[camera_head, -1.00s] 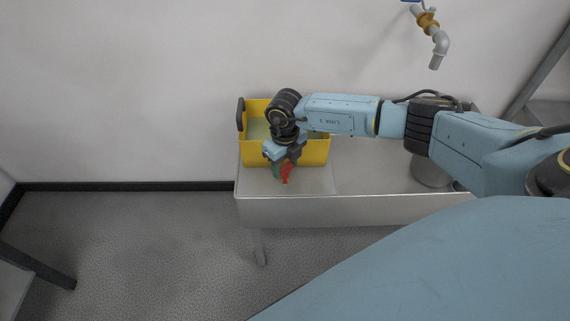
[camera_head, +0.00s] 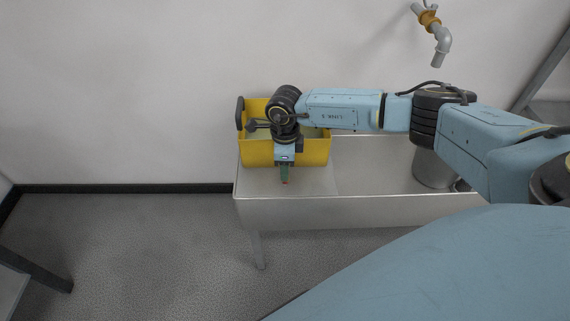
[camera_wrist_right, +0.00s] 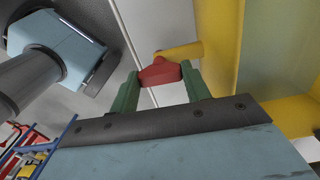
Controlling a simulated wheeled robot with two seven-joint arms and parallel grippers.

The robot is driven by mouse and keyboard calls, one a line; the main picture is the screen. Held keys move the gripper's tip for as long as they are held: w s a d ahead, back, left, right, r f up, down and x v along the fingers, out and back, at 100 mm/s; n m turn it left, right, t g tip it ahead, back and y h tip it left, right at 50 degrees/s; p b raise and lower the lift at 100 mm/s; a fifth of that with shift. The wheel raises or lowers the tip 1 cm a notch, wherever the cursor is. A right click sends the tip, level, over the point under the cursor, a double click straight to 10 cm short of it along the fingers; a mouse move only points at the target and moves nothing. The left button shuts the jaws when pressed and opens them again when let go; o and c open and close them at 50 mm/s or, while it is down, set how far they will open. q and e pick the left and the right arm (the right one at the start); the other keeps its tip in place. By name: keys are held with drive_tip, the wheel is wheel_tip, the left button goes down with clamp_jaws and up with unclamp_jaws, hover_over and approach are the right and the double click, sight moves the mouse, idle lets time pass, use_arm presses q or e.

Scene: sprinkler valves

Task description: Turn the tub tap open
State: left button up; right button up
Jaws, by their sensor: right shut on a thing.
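The yellow tub (camera_head: 316,154) stands on the left part of the metal sink unit. Its tap has a red handle (camera_wrist_right: 160,72) and a yellow stem (camera_wrist_right: 182,52) that joins the tub's wall. My right gripper (camera_head: 284,176) points down at the tub's front side. In the right wrist view its green fingers lie on either side of the red handle, shut on it. In the head view the fingers and wrist hide most of the tap; only a speck of red shows at the fingertips. My left gripper is not in view.
The metal sink unit (camera_head: 350,212) has a basin on the right with a grey pot (camera_head: 432,170) in it. A wall tap (camera_head: 441,42) with a brass part hangs above.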

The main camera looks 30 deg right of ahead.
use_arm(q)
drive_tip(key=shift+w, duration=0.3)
use_arm(e)
drive_tip(key=shift+w+r+n, duration=0.1)
drive_tip(key=shift+n, duration=0.3)
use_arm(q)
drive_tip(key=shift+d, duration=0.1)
use_arm(e)
drive_tip(key=o, duration=1)
drive_tip(key=shift+r, duration=0.3)
wheel_tip(320, 180, up, 7)
drive_tip(key=shift+f+p, duration=0.1)
drive_tip(key=shift+p, duration=0.6)
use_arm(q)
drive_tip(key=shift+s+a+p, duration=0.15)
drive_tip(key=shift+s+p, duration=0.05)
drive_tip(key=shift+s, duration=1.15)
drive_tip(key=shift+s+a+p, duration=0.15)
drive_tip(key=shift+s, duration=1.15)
use_arm(e)
wheel_tip(320, 180, up, 6)
